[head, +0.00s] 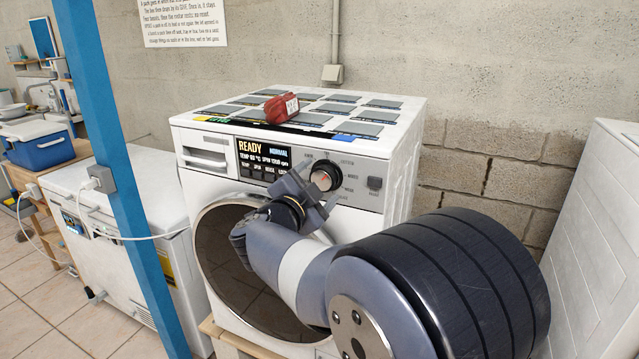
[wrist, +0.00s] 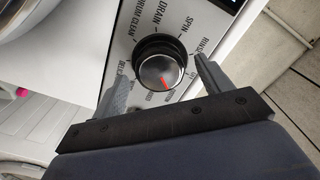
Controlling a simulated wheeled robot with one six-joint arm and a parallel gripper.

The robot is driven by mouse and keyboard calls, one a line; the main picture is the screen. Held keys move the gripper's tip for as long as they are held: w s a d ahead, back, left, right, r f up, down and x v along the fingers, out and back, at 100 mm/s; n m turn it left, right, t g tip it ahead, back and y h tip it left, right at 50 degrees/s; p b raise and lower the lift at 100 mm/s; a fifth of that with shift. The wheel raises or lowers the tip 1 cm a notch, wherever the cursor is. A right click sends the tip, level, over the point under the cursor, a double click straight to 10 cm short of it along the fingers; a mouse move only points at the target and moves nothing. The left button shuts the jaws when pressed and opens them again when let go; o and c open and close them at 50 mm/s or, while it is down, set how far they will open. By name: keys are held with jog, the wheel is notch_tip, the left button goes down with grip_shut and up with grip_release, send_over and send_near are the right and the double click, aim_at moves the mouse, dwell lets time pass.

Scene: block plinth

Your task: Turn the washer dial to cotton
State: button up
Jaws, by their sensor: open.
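The washer (head: 300,147) is white, with a round dial on its front panel. The dial (head: 322,180) partly shows past my gripper (head: 311,187) in the head view. In the wrist view the dial (wrist: 157,70) has a dark rim, a grey face and a red mark pointing down, slightly right. Labels around it include DRUM CLEAN, DRAIN and SPIN; those near the red mark are too small to read or hidden. My gripper (wrist: 161,70) is open, one finger on either side of the dial. I cannot tell whether either finger touches it.
The washer display (head: 264,154) reads READY and NORMAL. A dark red packet (head: 281,108) lies on the washer top among grey panels. A blue post (head: 112,150) stands to the left, in front of a white chest (head: 140,200). A white cabinet (head: 600,235) is on the right.

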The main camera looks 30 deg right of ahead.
jog(key=v, duration=0.9)
jog(key=shift+s+a+b, duration=0.2)
jog(key=shift+b, duration=0.1)
jog(key=x, duration=1.1)
jog(key=shift+p, duration=0.4)
jog(key=shift+a, duration=0.1)
